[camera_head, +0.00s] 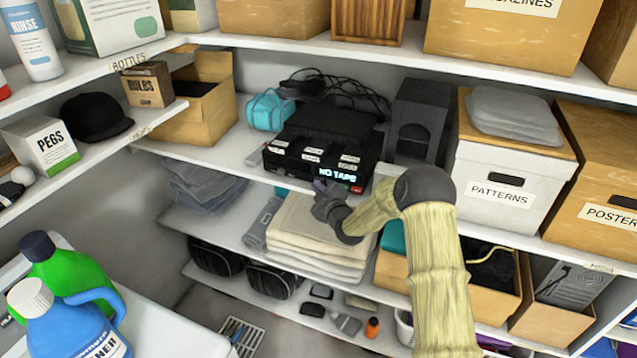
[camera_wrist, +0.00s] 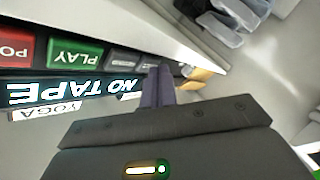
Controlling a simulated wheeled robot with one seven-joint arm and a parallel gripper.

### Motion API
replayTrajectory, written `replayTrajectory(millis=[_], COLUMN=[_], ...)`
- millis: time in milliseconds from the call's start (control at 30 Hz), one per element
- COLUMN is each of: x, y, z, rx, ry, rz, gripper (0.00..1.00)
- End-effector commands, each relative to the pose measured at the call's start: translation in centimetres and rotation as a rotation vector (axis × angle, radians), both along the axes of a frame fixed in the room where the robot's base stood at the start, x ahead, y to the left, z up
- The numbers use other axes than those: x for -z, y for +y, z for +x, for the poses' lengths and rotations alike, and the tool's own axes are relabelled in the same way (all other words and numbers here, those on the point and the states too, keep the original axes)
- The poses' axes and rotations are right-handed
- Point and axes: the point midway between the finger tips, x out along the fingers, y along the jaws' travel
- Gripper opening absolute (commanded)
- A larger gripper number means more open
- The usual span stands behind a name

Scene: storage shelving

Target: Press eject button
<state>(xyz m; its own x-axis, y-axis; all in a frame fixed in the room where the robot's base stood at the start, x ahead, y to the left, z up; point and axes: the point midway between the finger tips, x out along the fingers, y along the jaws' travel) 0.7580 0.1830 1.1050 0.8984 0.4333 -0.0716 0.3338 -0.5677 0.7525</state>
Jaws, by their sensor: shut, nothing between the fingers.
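A black tape player (camera_head: 312,165) stands on the middle shelf, its lit display (camera_head: 338,175) reading "NO TAPE". In the wrist view the display (camera_wrist: 75,90) appears upside down beside a row of buttons. The row has a red button (camera_wrist: 15,48), a green PLAY button (camera_wrist: 80,53) and dark buttons (camera_wrist: 122,60) with small unreadable marks. No eject label is readable. My gripper (camera_head: 320,187) is shut and empty at the player's front, left of the display's lower edge. In the wrist view its fingertips (camera_wrist: 158,75) lie by the dark-button end. Contact cannot be told.
Labelled cassettes (camera_head: 312,152) lie on top of the player. A teal bag (camera_head: 268,110) stands to its left, a dark grey box (camera_head: 417,120) and white PATTERNS box (camera_head: 497,188) to its right. Folded towels (camera_head: 315,235) lie on the shelf below.

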Motion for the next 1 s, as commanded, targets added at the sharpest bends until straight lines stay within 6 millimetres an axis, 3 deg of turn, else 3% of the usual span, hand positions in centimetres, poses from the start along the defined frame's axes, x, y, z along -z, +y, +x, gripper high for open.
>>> replayTrajectory(millis=[700, 1000], x=[-0.1, 0.1], y=[-0.1, 0.3], z=[0.4, -0.7], rx=[0.001, 0.0], ry=[-0.001, 0.0], rz=[0.001, 0.0], gripper=[0.0, 0.0])
